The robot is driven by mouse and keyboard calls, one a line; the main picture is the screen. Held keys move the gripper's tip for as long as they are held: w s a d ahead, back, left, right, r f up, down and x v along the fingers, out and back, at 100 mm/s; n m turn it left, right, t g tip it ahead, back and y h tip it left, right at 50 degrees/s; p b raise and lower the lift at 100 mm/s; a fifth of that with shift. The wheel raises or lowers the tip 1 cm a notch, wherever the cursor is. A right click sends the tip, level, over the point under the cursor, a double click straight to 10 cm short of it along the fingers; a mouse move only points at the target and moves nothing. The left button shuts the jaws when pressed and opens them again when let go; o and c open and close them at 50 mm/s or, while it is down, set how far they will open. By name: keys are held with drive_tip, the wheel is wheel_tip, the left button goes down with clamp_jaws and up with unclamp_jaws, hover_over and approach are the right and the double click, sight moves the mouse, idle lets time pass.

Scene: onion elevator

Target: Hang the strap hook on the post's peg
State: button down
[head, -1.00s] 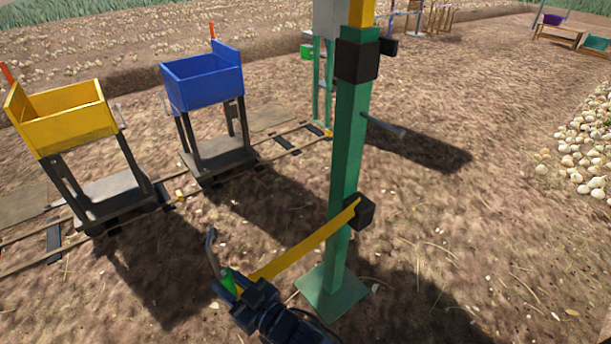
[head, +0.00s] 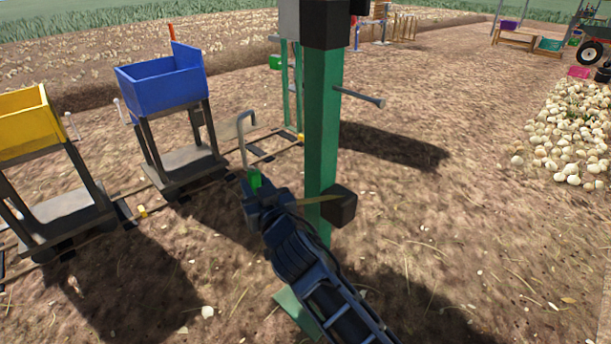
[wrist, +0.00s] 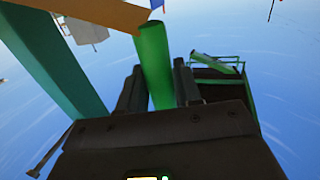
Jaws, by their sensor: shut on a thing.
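The strap hook (head: 244,130) is a grey metal hook with a green grip (head: 254,178). My gripper (head: 256,190) is shut on the green grip, which also shows between the fingers in the wrist view (wrist: 154,65). The hook stands upright, its bend at the top, left of the green post (head: 322,130). A yellow strap (head: 312,199) runs from my gripper to a black block (head: 338,205) on the post. The peg (head: 360,96) is a grey rod sticking out from the post's right side. The hook is apart from it, with the post between them.
A blue bin cart (head: 165,88) and a yellow bin cart (head: 25,125) stand on rails at left. A black block (head: 325,22) sits on the post above the peg. A pile of onions (head: 575,135) lies at right. Ground right of the post is open.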

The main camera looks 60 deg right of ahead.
drive_tip(key=s+d+r+m+g+h+b, duration=0.45)
drive_tip(key=s+d+b, duration=0.25)
drive_tip(key=d, duration=0.2)
drive_tip(key=s+d+f+p, duration=0.1)
drive_tip(key=d+f+p, duration=0.1)
drive_tip(key=d, duration=0.5)
drive_tip(key=s+d+f+p, duration=0.2)
drive_tip(key=d, duration=0.6)
drive_tip(key=shift+s+f+h, duration=0.15)
drive_tip(key=shift+s+h, duration=0.1)
drive_tip(key=shift+h, duration=0.1)
idle(0.8)
drive_tip(key=shift+d, duration=0.1)
drive_tip(key=c, duration=0.7)
unclamp_jaws()
drive_tip(key=v, duration=0.7)
drive_tip(key=shift+s+a, duration=0.3)
